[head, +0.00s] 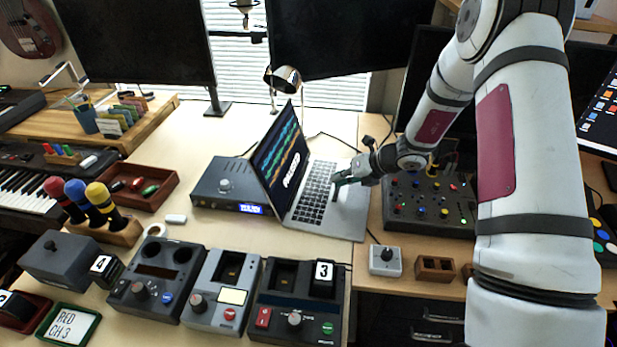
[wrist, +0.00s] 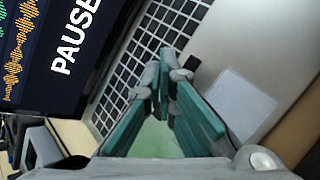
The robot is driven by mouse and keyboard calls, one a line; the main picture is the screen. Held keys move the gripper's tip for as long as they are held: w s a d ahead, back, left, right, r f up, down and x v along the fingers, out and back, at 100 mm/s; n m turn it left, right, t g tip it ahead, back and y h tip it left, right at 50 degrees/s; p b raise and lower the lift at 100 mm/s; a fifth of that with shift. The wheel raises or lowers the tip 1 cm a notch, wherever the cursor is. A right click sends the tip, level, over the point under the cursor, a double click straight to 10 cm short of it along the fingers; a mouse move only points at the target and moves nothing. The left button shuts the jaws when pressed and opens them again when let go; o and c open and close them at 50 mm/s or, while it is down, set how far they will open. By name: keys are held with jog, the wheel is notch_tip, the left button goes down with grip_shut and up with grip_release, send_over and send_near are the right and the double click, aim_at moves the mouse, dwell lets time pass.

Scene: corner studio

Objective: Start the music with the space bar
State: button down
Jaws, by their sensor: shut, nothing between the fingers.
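An open silver laptop (head: 357,215) stands on the light desk. Its screen (head: 280,158) shows coloured waveforms and a word that reads "PAUSED" or part of it; the screen also shows in the wrist view (wrist: 62,50). The black keyboard (head: 314,192) also shows in the wrist view (wrist: 150,45). My gripper (head: 337,182) is shut and empty, with its teal fingers over the near side of the keyboard, by the palm rest. In the wrist view the fingertips (wrist: 165,75) hide part of the keyboard's edge, including the space bar. I cannot tell whether they touch a key.
A dark audio box (head: 228,187) with a lit display stands left of the laptop. A mixer (head: 430,205) with coloured knobs stands to the right. Several boxes with knobs, one marked 3 (head: 323,272), line the front edge. Microphones (head: 100,197) stand at left.

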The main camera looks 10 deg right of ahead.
aim_at(339, 190)
jog(key=shift+f, duration=0.15)
jog(key=shift+f+b, duration=0.3)
jog(key=shift+b, duration=0.05)
jog(key=shift+f, duration=0.25)
dwell(0.8)
jog(key=shift+r, duration=0.1)
jog(key=shift+r+p, duration=0.35)
jog(key=shift+r, duration=0.3)
jog(key=shift+r+p, duration=1.9)
jog(key=shift+r, duration=1.05)
